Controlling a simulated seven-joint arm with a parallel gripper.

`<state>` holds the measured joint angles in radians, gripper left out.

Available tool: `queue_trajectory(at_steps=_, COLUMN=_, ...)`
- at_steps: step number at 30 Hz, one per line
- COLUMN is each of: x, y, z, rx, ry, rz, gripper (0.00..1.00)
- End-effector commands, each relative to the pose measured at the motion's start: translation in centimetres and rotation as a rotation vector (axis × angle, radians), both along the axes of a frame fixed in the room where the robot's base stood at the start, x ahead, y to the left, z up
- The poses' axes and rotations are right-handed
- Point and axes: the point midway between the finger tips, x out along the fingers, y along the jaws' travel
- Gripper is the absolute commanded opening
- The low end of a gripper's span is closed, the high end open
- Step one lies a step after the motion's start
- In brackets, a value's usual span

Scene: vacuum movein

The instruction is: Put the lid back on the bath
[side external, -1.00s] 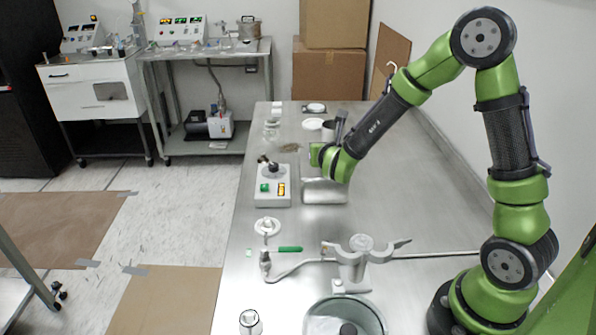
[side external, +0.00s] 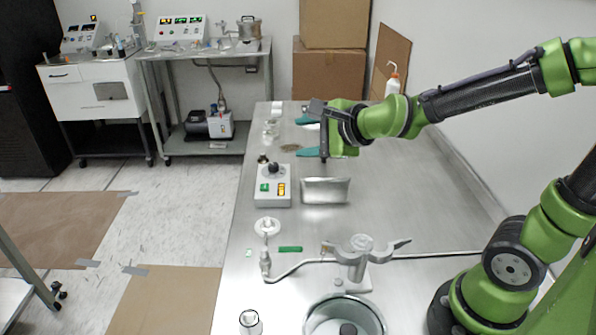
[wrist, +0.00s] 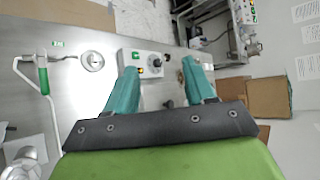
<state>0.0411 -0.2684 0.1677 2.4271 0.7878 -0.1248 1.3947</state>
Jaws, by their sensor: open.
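I cannot tell for certain which pieces are the bath and its lid. A shiny metal piece (side external: 326,191) with slanted sides is on the steel bench, right of the control box (side external: 272,186); whether it is the bath or its lid is unclear. My gripper (side external: 307,136) is above and behind this piece, its teal fingers spread and pointing left, with nothing seen between them. In the wrist view, my open fingers (wrist: 160,66) frame the control box (wrist: 143,63) beyond them. The metal piece is not made out there.
A round glass vessel (side external: 318,322) is at the bench's front. A white round piece (side external: 267,226) and a green-handled tool (side external: 290,249) are at the left. The right side is mostly clear.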

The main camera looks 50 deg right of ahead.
Motion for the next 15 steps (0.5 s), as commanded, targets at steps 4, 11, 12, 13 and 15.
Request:
queue_trajectory(at_steps=4, x=-4.5, y=1.4, z=1.2, rx=-0.398, ry=0.061, rz=0.396, gripper=0.54)
queue_trajectory(at_steps=11, x=-11.9, y=0.8, z=0.7, rx=-0.917, ry=0.147, rz=0.91, gripper=0.54)
queue_trajectory(at_steps=12, x=-12.8, y=0.6, z=0.5, rx=-0.974, ry=0.158, rz=0.972, gripper=0.54)
queue_trajectory(at_steps=13, x=-13.5, y=0.4, z=0.4, rx=-1.009, ry=0.165, rz=1.012, gripper=0.54)
queue_trajectory(at_steps=15, x=-14.6, y=0.1, z=0.2, rx=-1.072, ry=0.18, rz=1.085, gripper=0.54)
